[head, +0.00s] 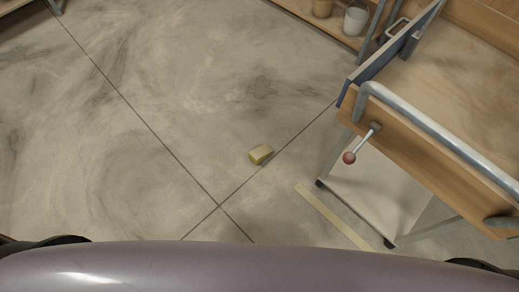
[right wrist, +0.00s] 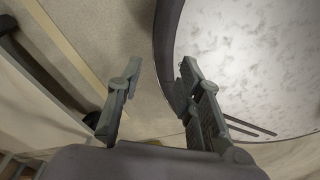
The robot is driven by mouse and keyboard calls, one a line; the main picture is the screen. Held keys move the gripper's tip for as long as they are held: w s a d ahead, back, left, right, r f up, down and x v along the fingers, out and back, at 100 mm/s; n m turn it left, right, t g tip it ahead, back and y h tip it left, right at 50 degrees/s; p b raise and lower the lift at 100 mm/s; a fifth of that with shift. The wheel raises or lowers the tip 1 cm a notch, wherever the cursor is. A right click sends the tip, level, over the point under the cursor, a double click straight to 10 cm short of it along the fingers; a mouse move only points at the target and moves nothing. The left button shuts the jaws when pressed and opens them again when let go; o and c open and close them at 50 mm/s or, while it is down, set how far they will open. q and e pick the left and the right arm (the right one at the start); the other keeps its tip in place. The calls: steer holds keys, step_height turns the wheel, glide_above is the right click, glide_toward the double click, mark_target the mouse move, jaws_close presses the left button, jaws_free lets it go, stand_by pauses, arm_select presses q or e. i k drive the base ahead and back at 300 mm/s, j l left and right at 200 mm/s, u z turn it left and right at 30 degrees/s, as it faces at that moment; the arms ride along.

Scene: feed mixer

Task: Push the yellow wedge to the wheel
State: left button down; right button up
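The yellow wedge (head: 261,154) is a small block lying on the concrete floor in the middle of the head view, left of a wooden-topped cart and apart from it. Small dark wheels sit under the cart's legs: one wheel (head: 319,183) at its left corner and another wheel (head: 389,243) nearer to me. My right gripper (right wrist: 156,78) shows in the right wrist view with its two fingers spread and nothing between the tips. A small yellowish patch shows low between the fingers, mostly hidden; I cannot tell what it is. My left gripper is in no view.
The cart (head: 430,145) has a metal rail and a lever with a red knob (head: 348,158). A pale strip (head: 335,217) lies on the floor beside it. A shelf with buckets (head: 355,20) stands at the back. The floor left of the wedge is clear.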

mark_target(257, 155)
steer(key=i+j+z, duration=0.1)
steer(key=z, duration=0.35)
steer(key=i+j+z, duration=0.1)
steer(key=j+z, duration=0.15)
steer(key=z, duration=0.25)
steer(key=j+z, duration=0.25)
steer(key=z, duration=0.2)
